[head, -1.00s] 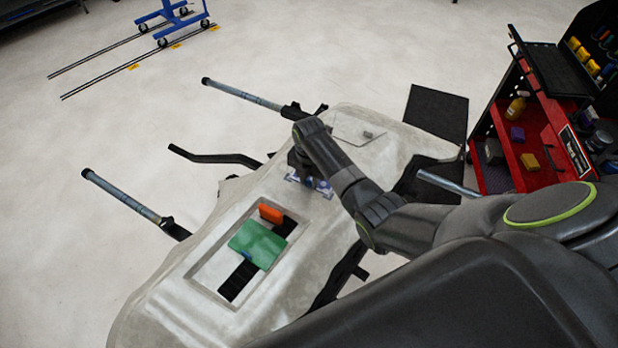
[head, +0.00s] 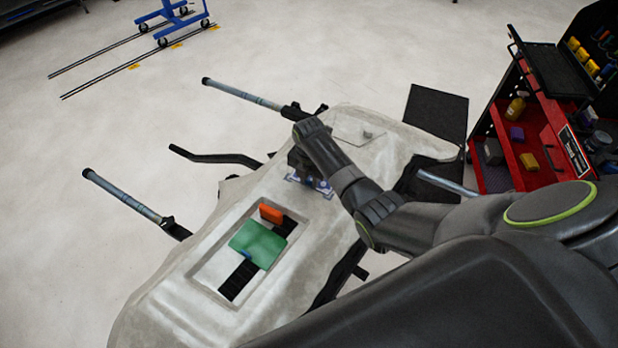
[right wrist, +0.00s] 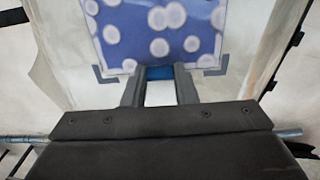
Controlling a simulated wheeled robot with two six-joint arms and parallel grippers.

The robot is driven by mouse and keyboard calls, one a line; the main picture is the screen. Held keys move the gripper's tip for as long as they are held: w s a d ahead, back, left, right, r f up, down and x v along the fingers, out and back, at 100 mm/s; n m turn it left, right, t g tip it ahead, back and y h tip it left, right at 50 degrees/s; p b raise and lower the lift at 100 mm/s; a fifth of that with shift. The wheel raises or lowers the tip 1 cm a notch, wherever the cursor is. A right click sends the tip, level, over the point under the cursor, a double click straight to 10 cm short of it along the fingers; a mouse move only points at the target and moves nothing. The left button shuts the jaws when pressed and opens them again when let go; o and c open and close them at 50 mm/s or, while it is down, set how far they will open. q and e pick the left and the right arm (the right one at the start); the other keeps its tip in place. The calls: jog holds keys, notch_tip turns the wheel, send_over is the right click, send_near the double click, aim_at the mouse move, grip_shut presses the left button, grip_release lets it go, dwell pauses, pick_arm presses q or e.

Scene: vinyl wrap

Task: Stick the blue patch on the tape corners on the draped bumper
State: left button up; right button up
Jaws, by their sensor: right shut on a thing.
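The blue patch (right wrist: 160,32) with pale round spots lies below my right gripper in the right wrist view. My right gripper (right wrist: 160,75) is shut on a darker blue tab at the patch's near edge. Grey-blue L-shaped tape corners show on the bumper just outside the patch's near left corner (right wrist: 108,76) and near right corner (right wrist: 214,69); its far edge is cut off. In the head view my right gripper (head: 308,180) is over the middle of the pale draped bumper (head: 170,305), and my arm hides most of the patch. My left gripper is not in view.
A green card (head: 258,244) and an orange block (head: 270,213) sit over a black strip in the bumper's recess. A small grey piece (head: 367,134) lies near the bumper's far end. A red tool cart (head: 553,138) stands at the right. Stand bars stick out left.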

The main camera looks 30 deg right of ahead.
dwell(0.3)
jog(key=o, duration=1)
jog(key=shift+r, duration=0.5)
notch_tip(320, 180, up, 16)
jog(key=p, duration=0.1)
jog(key=shift+r, duration=0.2)
jog(key=shift+f, duration=0.1)
